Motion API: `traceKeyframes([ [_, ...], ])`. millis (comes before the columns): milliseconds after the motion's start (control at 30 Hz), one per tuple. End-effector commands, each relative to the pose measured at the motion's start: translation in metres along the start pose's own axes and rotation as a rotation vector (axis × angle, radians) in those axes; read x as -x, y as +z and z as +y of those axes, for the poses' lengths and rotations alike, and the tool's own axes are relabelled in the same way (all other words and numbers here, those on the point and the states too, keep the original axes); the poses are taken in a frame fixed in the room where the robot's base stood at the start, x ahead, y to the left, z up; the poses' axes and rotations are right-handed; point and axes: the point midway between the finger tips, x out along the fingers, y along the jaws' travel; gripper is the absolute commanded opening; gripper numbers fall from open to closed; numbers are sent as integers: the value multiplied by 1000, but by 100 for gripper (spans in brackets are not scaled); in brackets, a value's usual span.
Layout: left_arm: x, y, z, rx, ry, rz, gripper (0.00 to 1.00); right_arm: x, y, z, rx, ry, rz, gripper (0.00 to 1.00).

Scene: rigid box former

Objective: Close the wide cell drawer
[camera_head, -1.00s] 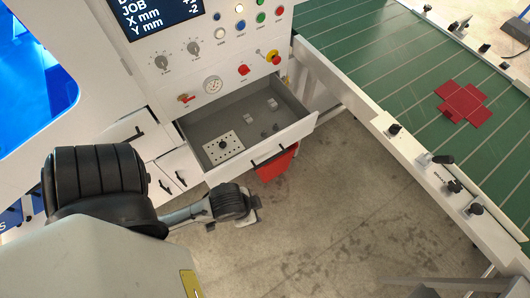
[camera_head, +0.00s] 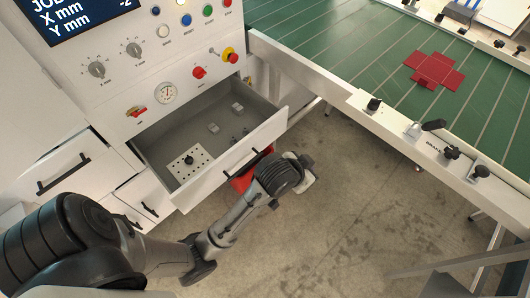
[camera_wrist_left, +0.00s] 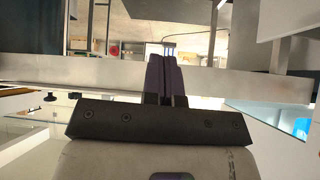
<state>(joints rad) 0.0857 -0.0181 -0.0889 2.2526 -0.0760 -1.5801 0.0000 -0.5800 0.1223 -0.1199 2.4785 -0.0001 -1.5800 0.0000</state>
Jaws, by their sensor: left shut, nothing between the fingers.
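The wide cell drawer (camera_head: 228,160) stands pulled open below the control panel in the head view. It has a white front, a black bar handle (camera_head: 243,163) and a grey inside holding a perforated white plate (camera_head: 188,165) and a few small parts. My left gripper (camera_head: 303,168) is just outside the drawer front, toward its right end. The wrist partly hides the gripper in the head view, and I cannot tell whether it touches the front. In the left wrist view its dark fingers (camera_wrist_left: 165,75) are together and empty. My right gripper does not show.
A red bin (camera_head: 240,182) sits under the drawer, partly hidden. Closed drawers (camera_head: 145,197) are to the left. A green conveyor table (camera_head: 385,45) with a white rail and a red cross-shaped blank (camera_head: 434,71) is at right. The concrete floor (camera_head: 330,235) before the drawer is clear.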

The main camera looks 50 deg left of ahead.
Motion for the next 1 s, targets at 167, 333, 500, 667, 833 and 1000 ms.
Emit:
traceKeyframes([
  [167, -105, -19, -20, 6, -238, -126, 0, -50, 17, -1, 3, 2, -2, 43],
  [333, -164, -1, -41, -197, -497, -386, 0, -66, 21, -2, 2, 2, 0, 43],
  [500, -192, 55, -60, -615, -721, -800, 0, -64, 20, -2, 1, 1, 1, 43],
  [667, -191, 89, -77, -1088, -857, -1229, 0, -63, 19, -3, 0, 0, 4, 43],
  [833, -173, 81, -81, -1405, -874, -1568, 0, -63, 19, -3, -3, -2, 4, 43],
  [1000, -167, 79, -81, -1543, -745, -1737, 0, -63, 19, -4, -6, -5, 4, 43],
])
